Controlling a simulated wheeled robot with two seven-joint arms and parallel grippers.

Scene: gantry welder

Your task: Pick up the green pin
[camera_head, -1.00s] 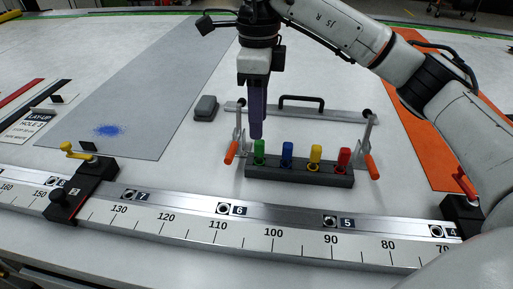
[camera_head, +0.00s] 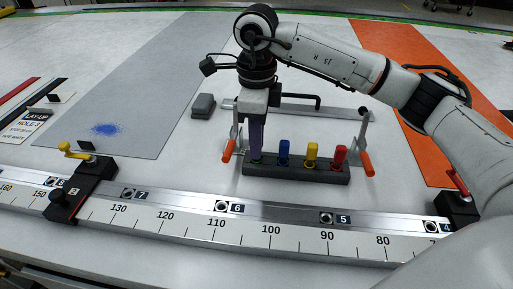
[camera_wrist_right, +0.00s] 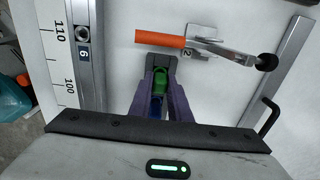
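The green pin (camera_wrist_right: 159,77) stands in the left end of a dark grey block (camera_head: 300,172). In the head view it is almost hidden behind my right gripper (camera_head: 256,156). My right gripper points down at the pin. In the right wrist view its purple fingers (camera_wrist_right: 160,88) are apart, one on each side of the green pin near the tips. I cannot tell whether they touch it. A blue pin (camera_head: 284,152) stands beside it in the block. My left gripper is not in view.
A yellow pin (camera_head: 311,153) and a red pin (camera_head: 339,155) stand further right in the block. Orange-handled clamps (camera_head: 229,150) (camera_head: 366,163) flank it. A long ruler rail (camera_head: 190,211) runs in front. A black handle (camera_head: 300,97) lies behind.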

